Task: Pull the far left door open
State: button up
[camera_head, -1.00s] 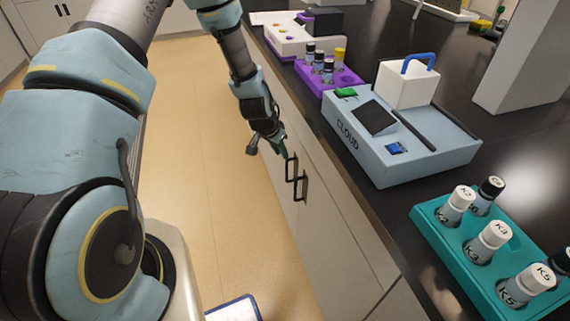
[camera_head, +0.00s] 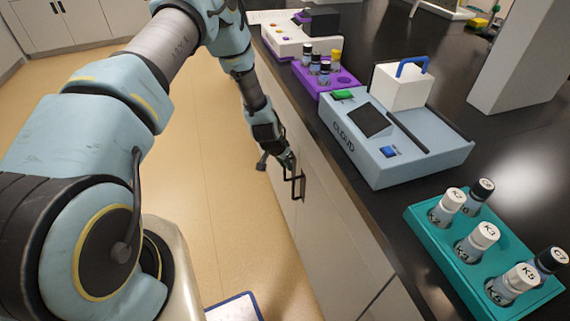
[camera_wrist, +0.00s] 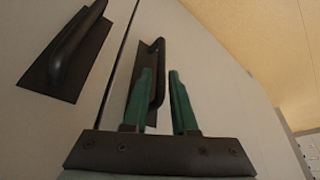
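Two pale cabinet doors meet at a dark seam in the wrist view, the left one (camera_wrist: 35,120) and the right one (camera_wrist: 205,45). Each has a dark bar handle: the left door's handle (camera_wrist: 78,42) stands clear of my gripper, and the right door's handle (camera_wrist: 158,62) shows between my green fingers, closer to the left finger. My gripper (camera_wrist: 160,74) is open around that bar; I cannot tell whether it touches. In the head view my gripper (camera_head: 289,162) is at the cabinet front, partly hiding the handles; one handle (camera_head: 299,186) shows just below it. Both doors look closed.
The dark countertop (camera_head: 520,190) overhangs the cabinet. On it stand a light-blue CLOUD device (camera_head: 365,150), a purple rack (camera_head: 345,83), a teal rack (camera_head: 420,220) with several vials, and a white device (camera_head: 290,40). The floor (camera_head: 200,190) beside the cabinet is clear.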

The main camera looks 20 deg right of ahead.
grip_shut()
jog(key=shift+w+r, duration=0.1)
dwell(1.2)
